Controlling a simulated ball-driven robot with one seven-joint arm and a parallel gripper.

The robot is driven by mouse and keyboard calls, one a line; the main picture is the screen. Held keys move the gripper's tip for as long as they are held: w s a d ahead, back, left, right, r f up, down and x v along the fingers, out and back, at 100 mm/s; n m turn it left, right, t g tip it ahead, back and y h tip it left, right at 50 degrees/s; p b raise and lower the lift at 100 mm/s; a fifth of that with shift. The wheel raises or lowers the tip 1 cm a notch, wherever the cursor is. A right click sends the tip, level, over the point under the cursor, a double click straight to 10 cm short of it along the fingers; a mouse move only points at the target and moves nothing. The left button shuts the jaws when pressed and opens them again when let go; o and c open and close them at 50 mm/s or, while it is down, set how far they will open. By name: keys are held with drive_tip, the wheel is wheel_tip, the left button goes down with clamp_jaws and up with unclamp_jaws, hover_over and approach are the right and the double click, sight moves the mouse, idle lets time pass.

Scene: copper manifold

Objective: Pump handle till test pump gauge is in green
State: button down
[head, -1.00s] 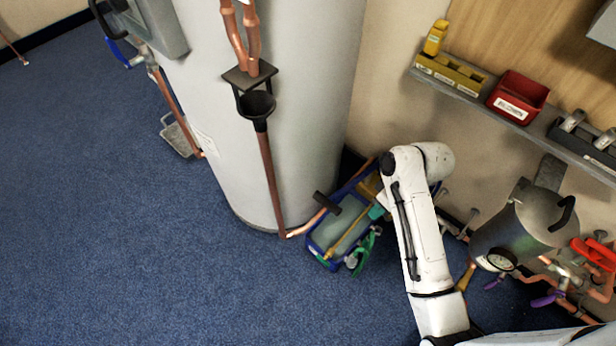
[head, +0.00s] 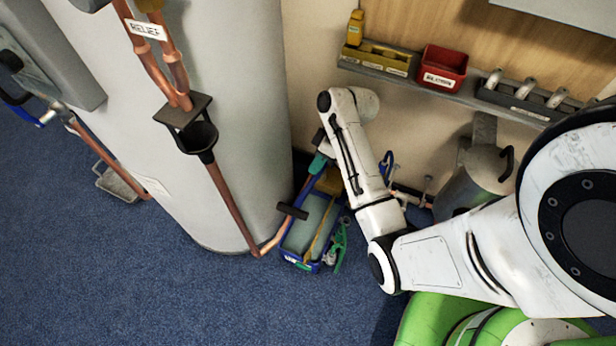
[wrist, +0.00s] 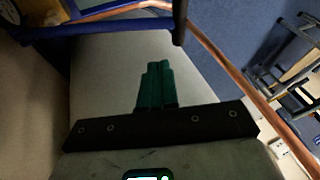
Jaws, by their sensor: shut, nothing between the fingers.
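The test pump (head: 308,238) is a blue-framed box with a greenish-grey tank, standing on the carpet at the foot of the big cylinder. Its black T-shaped handle grip (head: 293,211) sits over the tank's left side. The grip and blue lever also seem to show at the top of the wrist view (wrist: 180,22). My gripper (head: 320,163), with teal fingers, is above the far end of the pump, apart from the grip. In the wrist view its fingers (wrist: 155,85) are together with nothing between them.
The grey cylinder (head: 225,110) stands left of the pump. A copper pipe (head: 230,205) from the black tundish (head: 197,137) runs down beside the pump. A wall shelf holds a red bin (head: 442,68). A grey vessel (head: 470,175) stands right. Carpet in front is clear.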

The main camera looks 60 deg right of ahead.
drive_tip(key=b, duration=0.3)
approach(294, 206)
wheel_tip(294, 206, down, 3)
drive_tip(key=w+d, duration=0.2)
drive_tip(key=a+f, duration=0.2)
drive_tip(key=a, duration=0.1)
drive_tip(key=shift+a+f, duration=0.2)
drive_tip(key=shift+a, duration=0.25)
drive_tip(key=shift+f, duration=0.1)
